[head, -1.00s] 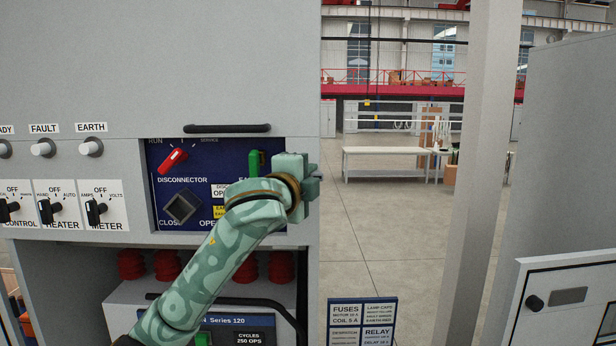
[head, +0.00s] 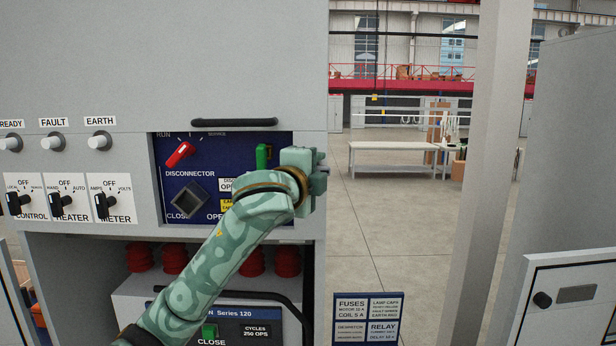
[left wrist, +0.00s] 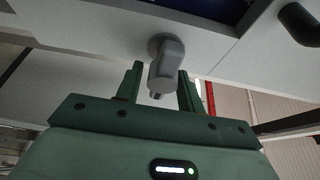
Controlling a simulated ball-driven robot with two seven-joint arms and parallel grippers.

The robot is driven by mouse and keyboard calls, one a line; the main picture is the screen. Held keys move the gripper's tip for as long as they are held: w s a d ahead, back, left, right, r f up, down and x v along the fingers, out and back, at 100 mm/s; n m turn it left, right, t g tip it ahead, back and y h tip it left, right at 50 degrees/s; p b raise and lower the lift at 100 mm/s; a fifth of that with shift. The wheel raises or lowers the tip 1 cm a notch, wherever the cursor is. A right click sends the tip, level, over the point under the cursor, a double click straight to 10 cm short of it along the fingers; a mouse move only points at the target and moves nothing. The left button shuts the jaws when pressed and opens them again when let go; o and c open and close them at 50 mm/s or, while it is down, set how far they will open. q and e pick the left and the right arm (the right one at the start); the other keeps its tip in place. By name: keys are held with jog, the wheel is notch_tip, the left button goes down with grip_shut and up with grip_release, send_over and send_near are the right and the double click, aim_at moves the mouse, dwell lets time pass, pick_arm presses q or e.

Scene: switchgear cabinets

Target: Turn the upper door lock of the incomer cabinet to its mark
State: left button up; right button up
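A grey lever-like lock (left wrist: 166,62) stands out from the pale cabinet face in the left wrist view. The two fingers of my left gripper (left wrist: 161,84) are apart, one on each side of its lower end. Gaps show beside it, so the fingers do not look clamped on it. In the head view my left gripper (head: 314,172) is at the right edge of the incomer cabinet (head: 160,60), beside the blue panel. There it hides the lock, and no lock mark is readable. My right gripper is not in view.
The blue panel (head: 222,150) carries a red disconnector handle (head: 180,154), a green handle (head: 263,157) and a dark square socket (head: 188,200). A black bar handle (head: 234,122) is above it. A grey post (head: 482,150) stands to the right, with open floor between.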

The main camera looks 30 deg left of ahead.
pick_arm(q)
jog(key=s+d+b, duration=0.2)
jog(key=s+b, duration=0.6)
jog(key=s, duration=0.8)
jog(key=shift+d, duration=0.25)
jog(key=shift+w, duration=0.1)
